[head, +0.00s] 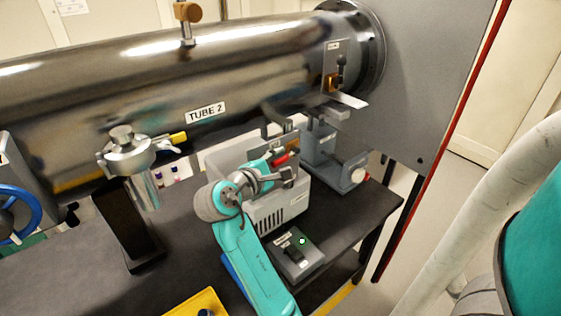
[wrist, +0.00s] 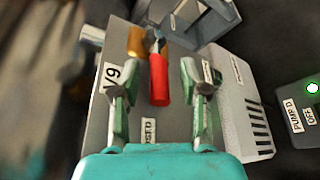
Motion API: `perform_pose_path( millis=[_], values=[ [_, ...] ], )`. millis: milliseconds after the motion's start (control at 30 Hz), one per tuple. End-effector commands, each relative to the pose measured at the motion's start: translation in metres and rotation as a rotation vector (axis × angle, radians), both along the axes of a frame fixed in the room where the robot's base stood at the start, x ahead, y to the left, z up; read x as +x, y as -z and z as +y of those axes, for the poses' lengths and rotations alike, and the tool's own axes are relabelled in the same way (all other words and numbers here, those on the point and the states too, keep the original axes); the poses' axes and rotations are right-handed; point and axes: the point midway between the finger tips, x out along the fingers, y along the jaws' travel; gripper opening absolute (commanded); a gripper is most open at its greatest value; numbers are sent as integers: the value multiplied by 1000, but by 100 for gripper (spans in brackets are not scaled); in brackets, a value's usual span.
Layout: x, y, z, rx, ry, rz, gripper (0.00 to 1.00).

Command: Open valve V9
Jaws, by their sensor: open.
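Valve V9 has a red lever handle (wrist: 159,80) and a brass body (wrist: 137,43) on a grey panel marked V9 (wrist: 112,76). In the wrist view the handle points down toward a partly hidden label (wrist: 148,129) whose visible letters look like "SED". My gripper (wrist: 158,72) is open, with one finger on each side of the handle and a visible gap to both. In the head view, my gripper (head: 284,177) is close to the red handle (head: 281,160), below the tube. Part of the valve is hidden behind my arm there.
TUBE 2 (head: 206,112) runs above the valve. A grey vented pump box (head: 278,215) stands beneath, with a switch box (head: 299,256) showing a lit lamp in front. A second label (wrist: 207,73) sits behind my right finger. The dark bench (head: 345,222) is clear at right.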

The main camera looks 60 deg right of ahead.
Motion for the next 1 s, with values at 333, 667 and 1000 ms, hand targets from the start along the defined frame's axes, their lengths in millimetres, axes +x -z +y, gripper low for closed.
perform_pose_path(
  millis=[333,667,1000],
  values=[
    [0,1,-6,-1,-1,0,44],
    [0,1,-6,-1,-1,0,0],
    [0,4,-6,-29,-1,14,0]
  ],
)
